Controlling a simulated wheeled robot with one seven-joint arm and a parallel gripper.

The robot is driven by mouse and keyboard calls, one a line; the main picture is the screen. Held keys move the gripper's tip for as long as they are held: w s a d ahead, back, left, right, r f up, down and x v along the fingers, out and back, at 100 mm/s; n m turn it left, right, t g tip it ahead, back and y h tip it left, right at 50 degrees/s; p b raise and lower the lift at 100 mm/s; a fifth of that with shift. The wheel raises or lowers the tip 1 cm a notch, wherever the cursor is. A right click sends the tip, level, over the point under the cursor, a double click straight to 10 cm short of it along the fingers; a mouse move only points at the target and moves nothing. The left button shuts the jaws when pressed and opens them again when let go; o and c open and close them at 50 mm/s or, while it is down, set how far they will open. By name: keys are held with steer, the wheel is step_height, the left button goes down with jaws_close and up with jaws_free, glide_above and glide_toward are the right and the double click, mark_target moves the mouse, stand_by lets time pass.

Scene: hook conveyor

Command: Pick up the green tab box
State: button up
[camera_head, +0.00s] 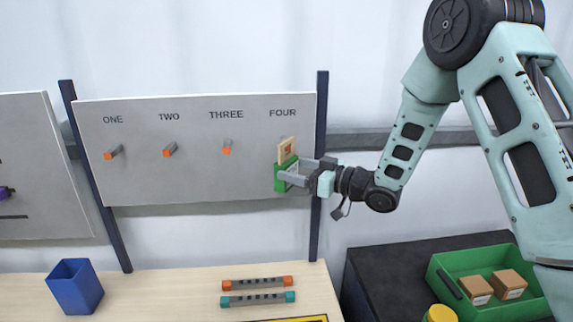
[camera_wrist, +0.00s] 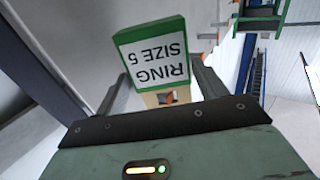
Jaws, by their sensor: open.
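The green tab box (camera_head: 286,184) hangs from the hook under FOUR on the grey board, by a tan tab (camera_head: 286,150) at its top. In the wrist view the box (camera_wrist: 124,40) shows a white label reading RING SIZE 5, upside down, and the hook's orange tip (camera_wrist: 169,97) pokes through the tab. My gripper (camera_head: 294,170) is at the box from the right, fingers open. In the wrist view one finger stands on each side of the box; whether either touches it I cannot tell.
Hooks ONE (camera_head: 112,153), TWO (camera_head: 169,150) and THREE (camera_head: 227,147) are empty. A dark post (camera_head: 318,120) stands by the board's right edge. Below are a blue bin (camera_head: 75,287), two grey bars on the table and a green crate (camera_head: 450,262) with brown boxes.

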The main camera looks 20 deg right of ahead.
mark_target(292, 168)
steer(key=shift+r+p+x, duration=0.25)
steer(key=shift+p+x, duration=0.4)
steer(key=shift+x, duration=0.5)
steer(key=shift+w+a+f, duration=0.15)
steer(key=shift+w+a, duration=0.1)
steer(key=shift+a, duration=0.05)
steer(key=c, duration=0.7)
steer(key=shift+s+d+r+b, duration=0.25)
steer(key=shift+d+b, duration=0.05)
steer(key=shift+b, duration=0.05)
steer(key=s+d+r+b, duration=0.1)
steer(key=s+d+r, duration=0.1)
steer(key=s+d, duration=0.1)
steer(key=s+d+r+b, duration=0.2)
steer(key=s+d+r, duration=0.1)
steer(key=s+d+r+b, duration=0.2)
steer(key=s+d, duration=0.1)
steer(key=shift+s+r, duration=0.2)
steer(key=shift+s, duration=0.15)
